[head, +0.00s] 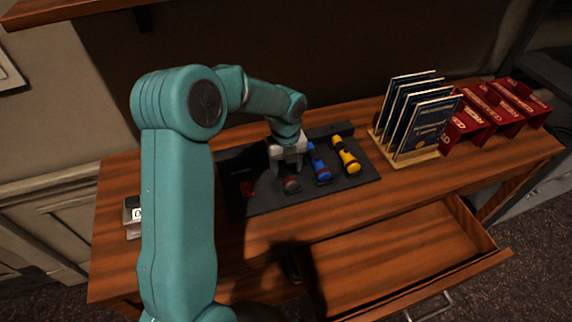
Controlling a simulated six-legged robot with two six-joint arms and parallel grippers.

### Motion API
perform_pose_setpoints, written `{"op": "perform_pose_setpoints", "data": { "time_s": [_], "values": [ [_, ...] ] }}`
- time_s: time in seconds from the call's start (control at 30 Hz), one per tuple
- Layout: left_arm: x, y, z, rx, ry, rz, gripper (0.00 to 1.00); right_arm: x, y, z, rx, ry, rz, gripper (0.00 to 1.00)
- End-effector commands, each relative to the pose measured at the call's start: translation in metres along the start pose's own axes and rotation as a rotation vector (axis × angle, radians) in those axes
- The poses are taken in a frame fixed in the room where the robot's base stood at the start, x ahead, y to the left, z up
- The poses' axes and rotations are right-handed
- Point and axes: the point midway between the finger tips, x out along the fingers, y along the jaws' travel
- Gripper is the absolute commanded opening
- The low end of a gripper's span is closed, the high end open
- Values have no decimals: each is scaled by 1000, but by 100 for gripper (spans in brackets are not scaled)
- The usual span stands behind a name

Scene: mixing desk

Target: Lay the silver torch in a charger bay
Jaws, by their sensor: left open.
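The charger (262,205) is a dark flat tray on the desk. A blue torch (323,175) and a yellow torch (345,155) lie side by side in its right part. A greyish torch end (292,185), likely the silver torch, shows just below my left gripper (287,168), left of the blue torch. The rest of it is hidden by the gripper. My left gripper is open, low over the charger; I cannot tell whether its fingers touch the torch. My right gripper is not in view.
A small red item (247,188) is at the charger's left. A wooden rack (412,157) of dark booklets and several red holders (485,110) stand to the right. An empty drawer (395,255) is pulled out in front. A small number block (132,214) sits at left.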

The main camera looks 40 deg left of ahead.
Motion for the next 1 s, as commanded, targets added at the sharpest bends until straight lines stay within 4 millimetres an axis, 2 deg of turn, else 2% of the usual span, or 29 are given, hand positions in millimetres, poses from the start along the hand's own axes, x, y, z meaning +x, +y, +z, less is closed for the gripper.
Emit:
{"op": "perform_pose_setpoints", "data": {
  "time_s": [0.17, 0.4, 0.53, 0.7, 1.0],
  "values": [
    [-28, -1, 1, 0, -5, -4, 57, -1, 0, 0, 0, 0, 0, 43],
    [-85, -1, 1, 1, -5, -4, 57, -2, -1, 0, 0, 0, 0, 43],
    [-107, -1, 1, 0, -3, -3, 57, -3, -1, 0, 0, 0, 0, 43],
    [-121, 0, 0, 0, 0, -1, 57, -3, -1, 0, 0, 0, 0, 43],
    [-122, 0, 0, 0, 0, -1, 57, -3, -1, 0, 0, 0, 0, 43]
  ]
}}
